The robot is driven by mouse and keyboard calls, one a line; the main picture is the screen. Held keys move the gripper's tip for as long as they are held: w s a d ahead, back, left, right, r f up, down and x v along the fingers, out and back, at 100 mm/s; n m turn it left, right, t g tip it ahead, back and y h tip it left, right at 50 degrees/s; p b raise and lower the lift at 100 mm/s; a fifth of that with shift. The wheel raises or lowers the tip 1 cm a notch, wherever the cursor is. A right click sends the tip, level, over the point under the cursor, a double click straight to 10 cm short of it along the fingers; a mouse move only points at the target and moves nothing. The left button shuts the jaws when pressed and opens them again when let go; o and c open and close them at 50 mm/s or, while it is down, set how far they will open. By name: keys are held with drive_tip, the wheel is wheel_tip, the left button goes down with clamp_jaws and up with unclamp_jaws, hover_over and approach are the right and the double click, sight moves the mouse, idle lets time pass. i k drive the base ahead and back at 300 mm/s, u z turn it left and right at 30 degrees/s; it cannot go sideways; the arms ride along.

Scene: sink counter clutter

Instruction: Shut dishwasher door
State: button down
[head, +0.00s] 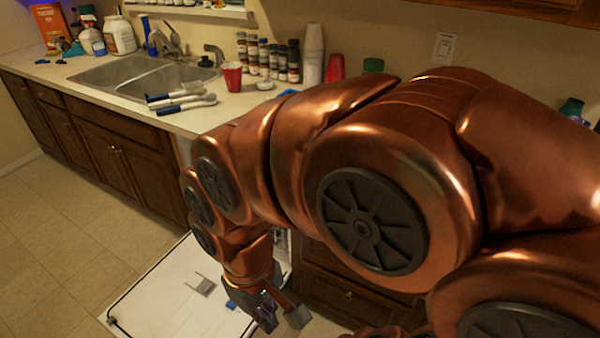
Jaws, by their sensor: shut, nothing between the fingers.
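The dishwasher door (165,300) is swung down and lies open, its white inner face up, low in front of the cabinets. A grey part and a blue piece show on that inner face. My gripper (282,322) is at the lower middle of the head view, over or beside the right side of the door. Its fingers point down and it holds nothing. I cannot tell whether it touches the door. My copper-coloured arm hides most of the dishwasher opening and the door's far right part.
The counter (130,98) holds a sink (140,75), brushes (180,103), a red cup (232,76) and several spice jars (270,60). Brown cabinets (100,145) stand left of the dishwasher and drawers (345,290) right of it. Tiled floor (60,235) at left is clear.

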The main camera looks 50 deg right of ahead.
sight(165, 301)
drive_tip(key=z, duration=2.8)
drive_tip(key=k, duration=1.25)
drive_tip(key=u, duration=1.15)
drive_tip(key=i, duration=0.5)
drive_tip(key=u, duration=0.1)
